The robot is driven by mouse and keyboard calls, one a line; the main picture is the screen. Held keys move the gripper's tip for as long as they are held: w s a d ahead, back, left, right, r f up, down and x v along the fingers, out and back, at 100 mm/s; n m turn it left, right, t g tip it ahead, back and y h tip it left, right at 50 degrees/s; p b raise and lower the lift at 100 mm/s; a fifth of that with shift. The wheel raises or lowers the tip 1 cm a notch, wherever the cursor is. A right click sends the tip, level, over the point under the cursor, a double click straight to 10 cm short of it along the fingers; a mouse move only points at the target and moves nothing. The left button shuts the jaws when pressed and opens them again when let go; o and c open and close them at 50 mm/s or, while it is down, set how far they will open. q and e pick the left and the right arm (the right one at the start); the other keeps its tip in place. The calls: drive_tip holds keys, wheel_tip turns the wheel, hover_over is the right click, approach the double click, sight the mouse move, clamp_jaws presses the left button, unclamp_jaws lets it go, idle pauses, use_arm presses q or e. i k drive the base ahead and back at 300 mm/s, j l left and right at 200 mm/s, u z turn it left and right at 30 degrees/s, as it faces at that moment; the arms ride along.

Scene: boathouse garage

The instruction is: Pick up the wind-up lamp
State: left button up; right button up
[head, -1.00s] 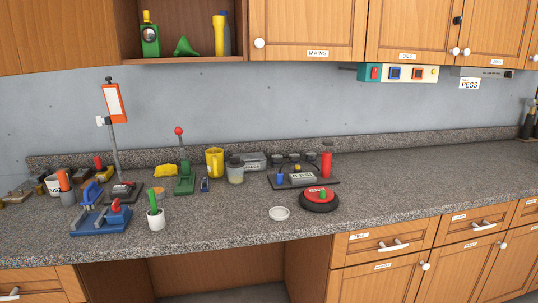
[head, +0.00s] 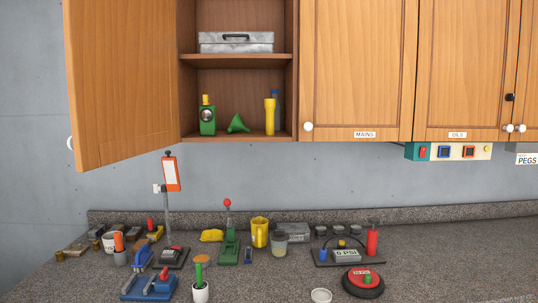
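A green boxy item with a round dark lens or dial and a yellow top (head: 207,116) stands upright on the lower shelf of the open wall cupboard (head: 287,98). It may be the wind-up lamp, but it is too small to be sure. A yellow torch-shaped item (head: 270,116) stands to its right on the same shelf, with a green funnel (head: 237,124) between them. Neither of my grippers is in view.
The cupboard door (head: 122,84) hangs open to the left. A grey metal box (head: 236,42) sits on the upper shelf. Below, the counter holds a blue clamp-like tool (head: 148,288), a yellow mug (head: 260,231) and other items. The counter's right side (head: 470,260) is clear.

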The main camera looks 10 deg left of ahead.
sight(207, 113)
drive_tip(key=i+j+z, duration=0.3)
drive_tip(key=j, duration=1.5)
drive_tip(key=j+z, duration=0.3)
drive_tip(key=j, duration=1.5)
drive_tip(key=l+u, duration=0.15)
drive_tip(key=l, duration=0.2)
drive_tip(key=k+l+u, duration=0.2)
drive_tip(key=l, duration=0.2)
drive_tip(key=l+u, duration=0.15)
drive_tip(key=l, duration=0.2)
drive_tip(key=i+l, duration=0.15)
drive_tip(key=l, duration=0.2)
drive_tip(key=i+l, duration=0.15)
drive_tip(key=l, duration=0.2)
drive_tip(key=i+l, duration=0.15)
drive_tip(key=l, duration=0.2)
drive_tip(key=i+l, duration=0.15)
drive_tip(key=l, duration=0.25)
